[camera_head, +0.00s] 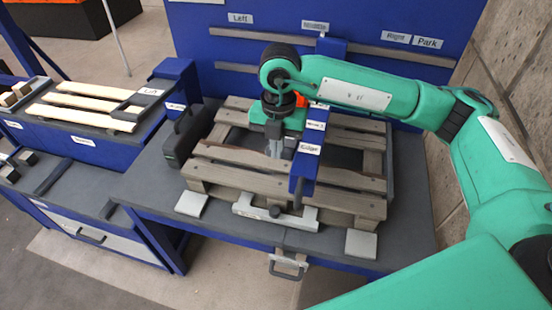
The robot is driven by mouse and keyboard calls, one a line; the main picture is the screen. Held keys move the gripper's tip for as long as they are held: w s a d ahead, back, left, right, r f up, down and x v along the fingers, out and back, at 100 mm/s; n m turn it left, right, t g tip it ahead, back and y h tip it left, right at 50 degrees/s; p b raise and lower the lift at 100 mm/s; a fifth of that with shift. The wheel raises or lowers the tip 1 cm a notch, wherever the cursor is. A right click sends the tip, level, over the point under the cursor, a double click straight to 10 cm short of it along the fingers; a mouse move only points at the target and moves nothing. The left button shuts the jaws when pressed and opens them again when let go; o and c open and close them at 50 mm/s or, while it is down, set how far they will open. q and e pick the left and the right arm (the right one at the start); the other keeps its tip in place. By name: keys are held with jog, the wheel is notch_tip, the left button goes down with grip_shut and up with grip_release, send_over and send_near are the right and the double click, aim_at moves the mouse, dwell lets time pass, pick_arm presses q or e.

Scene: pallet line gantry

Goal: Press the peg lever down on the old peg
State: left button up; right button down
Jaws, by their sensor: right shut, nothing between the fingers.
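My right arm reaches in from the right. Its gripper (276,150) points down over the middle of the wooden pallet (240,180) and is shut with nothing in it. A blue gantry arm (303,185) with white labels runs toward the front just right of the gripper. An orange-red part (319,106) shows at its back, partly hidden by my wrist. I cannot make out which part is the peg lever, and the old peg cannot be told apart. Contact between the fingertips and the parts below cannot be told. My left gripper is not in view.
A pale bar (245,208) with a dark knob lies along the pallet's front. A dark case (184,140) stands left of the pallet. A blue back panel (210,45) carries rails and labels Left, Right and Park. Pale slats (75,115) lie on the left bench.

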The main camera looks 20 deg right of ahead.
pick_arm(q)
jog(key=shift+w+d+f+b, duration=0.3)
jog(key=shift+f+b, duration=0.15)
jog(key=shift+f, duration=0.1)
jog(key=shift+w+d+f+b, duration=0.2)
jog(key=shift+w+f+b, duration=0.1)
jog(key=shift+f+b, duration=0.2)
pick_arm(e)
notch_tip(320, 180, up, 7)
jog(key=s, duration=0.1)
jog(key=shift+s+a+r, duration=0.15)
jog(key=shift+a+r, duration=0.05)
jog(key=shift+a, duration=0.2)
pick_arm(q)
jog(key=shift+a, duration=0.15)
pick_arm(e)
jog(key=shift+f, duration=0.1)
